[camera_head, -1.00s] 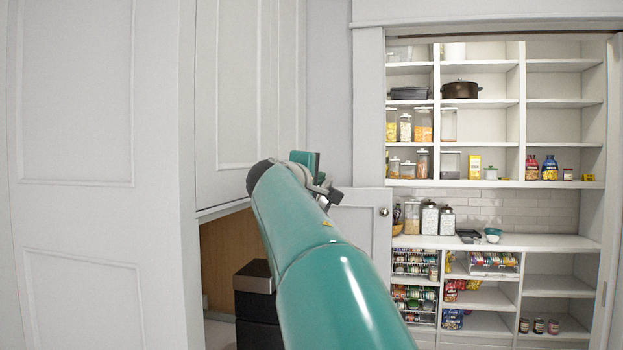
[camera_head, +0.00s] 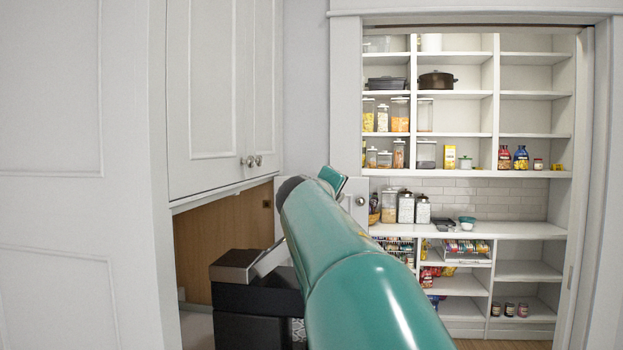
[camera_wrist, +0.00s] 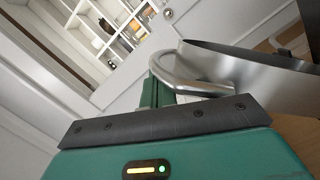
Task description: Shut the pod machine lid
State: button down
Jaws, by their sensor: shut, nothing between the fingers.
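The pod machine (camera_head: 255,297) is a black box with a silver front top, standing in the counter recess below the wall cabinet in the head view. A slanted silver piece (camera_head: 268,258), seemingly part of its lid, rises towards my arm, which hides the machine's right side. In the wrist view the silver lid (camera_wrist: 245,62) curves across the upper right, with a looped handle (camera_wrist: 190,78) at its left end. My gripper (camera_wrist: 160,90) is shut and empty, its teal fingers close by the handle; I cannot tell if they touch. The head view hides the fingertips.
The white wall cabinet (camera_head: 222,95) hangs over the recess, and a tall white panel (camera_head: 75,180) stands at the left. A white door (camera_head: 345,195) with a knob is behind my arm. Pantry shelves (camera_head: 535,140) with jars and cans stand farther back at the right.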

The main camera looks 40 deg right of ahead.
jog(key=s+d+f+m, duration=0.2)
jog(key=f+m, duration=0.1)
jog(key=f, duration=0.5)
jog(key=s+d+f+m+y, duration=0.1)
jog(key=s+d+f+m, duration=0.1)
jog(key=f, duration=0.6)
jog(key=shift+s+d+m+t, duration=0.25)
jog(key=shift+s+m, duration=0.25)
jog(key=shift+s, duration=0.35)
jog(key=shift+f, duration=0.3)
jog(key=shift+s+a, duration=0.1)
jog(key=shift+a, duration=0.1)
jog(key=v, duration=1.3)
jog(key=shift+s+a+r, duration=0.15)
jog(key=shift+s+r, duration=0.05)
jog(key=shift+r, duration=0.2)
